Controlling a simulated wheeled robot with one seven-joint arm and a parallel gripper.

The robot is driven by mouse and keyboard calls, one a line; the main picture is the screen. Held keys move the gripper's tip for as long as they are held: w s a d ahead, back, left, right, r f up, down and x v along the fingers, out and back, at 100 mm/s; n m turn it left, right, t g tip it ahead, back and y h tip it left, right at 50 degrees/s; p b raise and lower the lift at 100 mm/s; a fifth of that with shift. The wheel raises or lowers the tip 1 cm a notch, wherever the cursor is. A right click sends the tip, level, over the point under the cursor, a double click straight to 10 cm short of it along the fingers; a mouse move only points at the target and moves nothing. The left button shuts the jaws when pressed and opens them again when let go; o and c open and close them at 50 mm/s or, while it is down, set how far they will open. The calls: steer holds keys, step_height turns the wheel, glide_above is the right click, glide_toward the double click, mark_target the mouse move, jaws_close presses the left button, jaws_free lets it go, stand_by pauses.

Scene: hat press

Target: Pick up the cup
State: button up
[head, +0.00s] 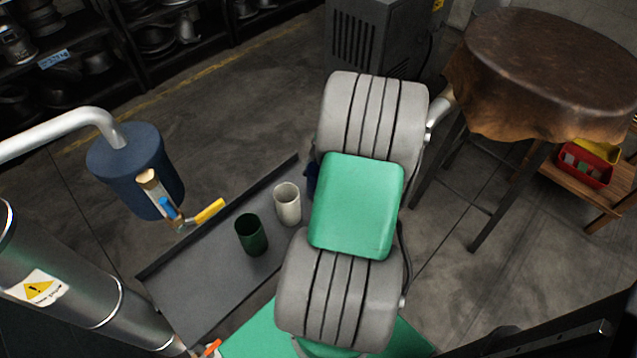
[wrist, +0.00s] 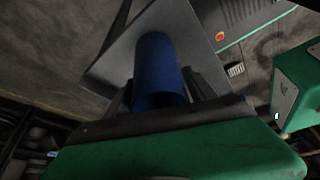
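A blue cup (wrist: 158,70) fills the middle of the wrist view, with its mouth toward me and its far end against the grey tray. My gripper (wrist: 166,82) has its dark fingers spread on either side of the cup; I see no clear grip on it. In the head view only a sliver of the blue cup (head: 312,179) shows, as my arm covers the rest and my gripper. A white cup (head: 287,206) and a dark green cup (head: 251,237) stand upright to its left, apart from each other.
The grey tray surface (head: 190,293) has a raised dark edge at the back. A blue cylinder with a pipe and yellow-handled valve (head: 208,212) stands left. A round table with a brown cover (head: 550,60) is at the right.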

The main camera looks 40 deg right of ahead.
steer(key=c, duration=1.2)
